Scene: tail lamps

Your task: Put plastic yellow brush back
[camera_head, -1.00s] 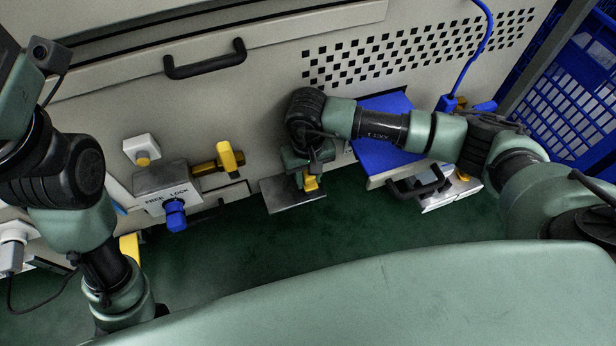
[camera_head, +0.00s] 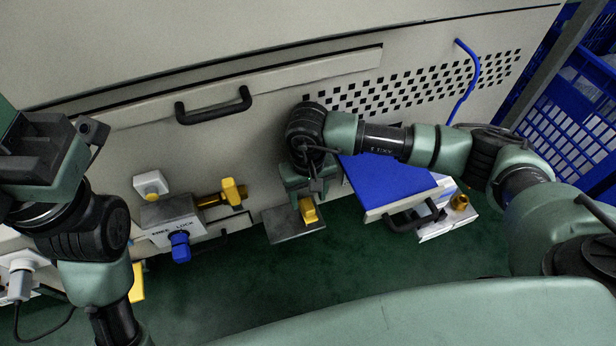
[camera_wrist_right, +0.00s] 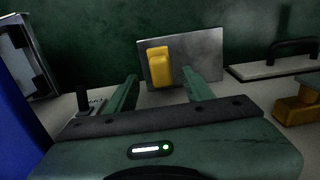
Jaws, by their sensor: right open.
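A small yellow plastic piece (camera_head: 308,210), which I take for the brush, is on a grey metal plate (camera_head: 283,226) low at the cabinet front. In the right wrist view the yellow piece (camera_wrist_right: 159,66) stands out against the plate (camera_wrist_right: 205,58). My right gripper (camera_head: 306,192) is just beside it. In the wrist view its two fingers (camera_wrist_right: 164,92) are spread, with the yellow piece showing beyond and between them. I cannot tell whether they touch it. My left gripper (camera_head: 40,155) is at the left edge, its fingertips not clear.
A lock box with a blue knob (camera_head: 180,247), a yellow-handled valve (camera_head: 231,192) and a white box with a yellow button (camera_head: 150,185) are left of the plate. Green floor (camera_head: 340,262) is clear in front.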

